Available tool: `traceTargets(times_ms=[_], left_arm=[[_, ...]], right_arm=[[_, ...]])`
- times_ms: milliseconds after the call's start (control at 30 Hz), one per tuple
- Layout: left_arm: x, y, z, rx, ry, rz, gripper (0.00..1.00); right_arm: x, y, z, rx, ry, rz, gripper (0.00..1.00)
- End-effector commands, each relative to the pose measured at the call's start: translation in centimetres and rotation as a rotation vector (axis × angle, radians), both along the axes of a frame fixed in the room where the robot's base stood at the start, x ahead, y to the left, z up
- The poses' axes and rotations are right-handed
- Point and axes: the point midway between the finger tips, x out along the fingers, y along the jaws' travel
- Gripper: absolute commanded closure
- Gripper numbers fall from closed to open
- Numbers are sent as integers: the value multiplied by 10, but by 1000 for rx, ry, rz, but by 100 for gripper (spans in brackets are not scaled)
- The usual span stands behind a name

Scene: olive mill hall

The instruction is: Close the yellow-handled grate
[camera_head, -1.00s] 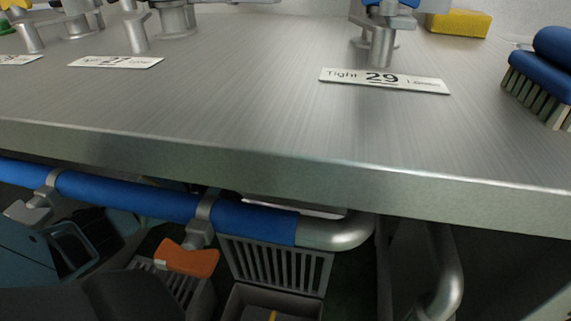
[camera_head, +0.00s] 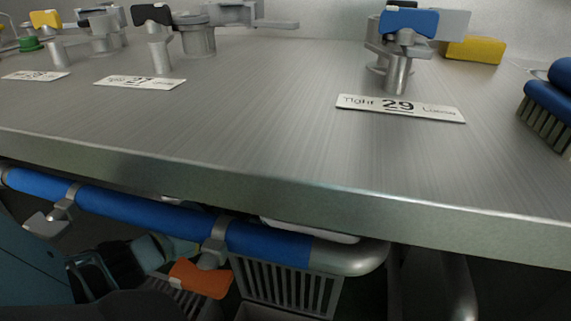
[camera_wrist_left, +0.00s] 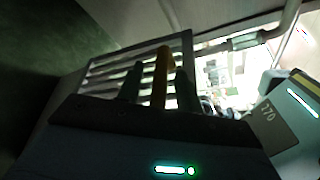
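In the left wrist view a yellow handle (camera_wrist_left: 163,78) stands in front of a pale slotted grate (camera_wrist_left: 105,72). My left gripper (camera_wrist_left: 158,82) has its dark fingers on either side of the handle. The fingers are apart, and a gap shows between the left finger and the handle; contact on the right side is unclear. In the head view a grey slotted grate (camera_head: 288,287) shows below the table edge, but its yellow handle is not visible there. My right gripper is in neither view.
A metal table (camera_head: 260,125) with clamps and number plates hangs over the grate area. Along its front runs a blue-sleeved rail (camera_head: 140,208) with an orange-handled valve (camera_head: 200,279). A blue brush (camera_head: 548,105) and a yellow block (camera_head: 475,50) lie on the table.

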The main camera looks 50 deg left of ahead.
Motion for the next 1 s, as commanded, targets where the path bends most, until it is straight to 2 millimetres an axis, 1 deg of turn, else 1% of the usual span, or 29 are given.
traceTargets(times_ms=[167,267,400,467,800,1000], left_arm=[[0,0,0,0,0,0,64],[0,0,0,-1,0,-1,74],[0,0,0,-1,0,-1,93],[0,0,0,-1,0,-1,100],[-1,-1,0,2,-4,0,100],[-12,-7,2,25,-40,-2,100]], right_arm=[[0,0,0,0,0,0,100],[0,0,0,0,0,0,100],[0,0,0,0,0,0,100],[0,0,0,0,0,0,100],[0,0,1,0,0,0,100],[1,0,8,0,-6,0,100]])
